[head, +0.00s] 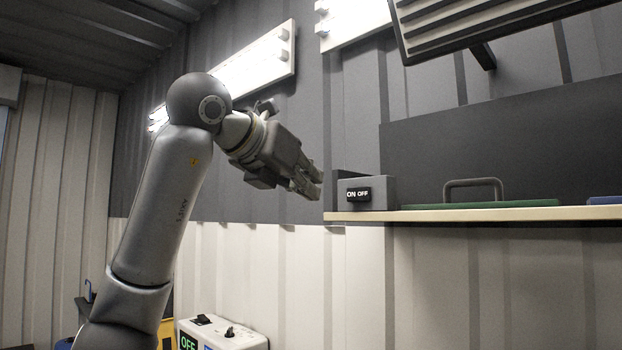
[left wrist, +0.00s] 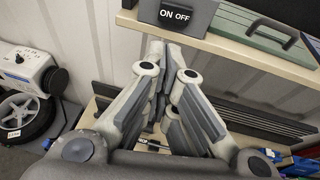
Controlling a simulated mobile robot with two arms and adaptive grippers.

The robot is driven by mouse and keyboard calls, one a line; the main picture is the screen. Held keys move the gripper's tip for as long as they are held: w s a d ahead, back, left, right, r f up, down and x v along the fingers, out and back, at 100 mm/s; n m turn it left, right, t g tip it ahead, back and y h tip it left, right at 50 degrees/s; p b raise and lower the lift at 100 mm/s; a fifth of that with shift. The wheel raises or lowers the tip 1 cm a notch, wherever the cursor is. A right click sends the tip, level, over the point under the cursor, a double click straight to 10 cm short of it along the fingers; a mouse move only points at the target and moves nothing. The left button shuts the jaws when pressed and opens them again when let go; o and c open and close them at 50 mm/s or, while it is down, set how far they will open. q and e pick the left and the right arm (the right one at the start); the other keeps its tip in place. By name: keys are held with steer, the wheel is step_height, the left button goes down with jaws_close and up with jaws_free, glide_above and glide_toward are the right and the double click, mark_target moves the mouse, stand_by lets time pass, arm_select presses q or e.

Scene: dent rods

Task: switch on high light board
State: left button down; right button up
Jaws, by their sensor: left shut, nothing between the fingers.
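The high light board is a grey box (head: 366,192) with a black ON OFF switch (head: 358,194) on its front. It sits at the left end of a wooden shelf (head: 480,214). The switch also shows in the left wrist view (left wrist: 175,14), at the top, just beyond the fingertips. My left gripper (head: 314,184) is shut and empty, a little to the left of the box in the head view, apart from it. In the left wrist view its fingers (left wrist: 166,48) meet below the switch. My right gripper is in neither view.
A green case (head: 480,205) with a grey handle lies on the shelf right of the box. Lit lamps (head: 255,62) hang on the wall above. A white box (head: 222,334) with an OFF label stands below. A wheel (left wrist: 24,118) lies at lower left in the left wrist view.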

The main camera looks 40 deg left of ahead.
mark_target(358, 194)
arm_select(q)
steer(key=p+x, duration=0.1)
steer(key=x, duration=0.2)
steer(key=p+x, duration=0.1)
steer(key=x, duration=0.3)
steer(key=r+p+x, duration=0.1)
steer(key=p+x, duration=0.1)
steer(key=x, duration=0.2)
steer(key=shift+w, duration=0.25)
steer(key=shift+w+a+m+h+p, duration=0.1)
steer(key=shift+w+m+h+p, duration=0.15)
steer(key=shift+m+h+p, duration=0.15)
steer(key=shift+a, duration=0.15)
steer(key=shift+s+d, duration=0.2)
steer(key=shift+d, duration=0.75)
steer(key=shift+a, duration=0.15)
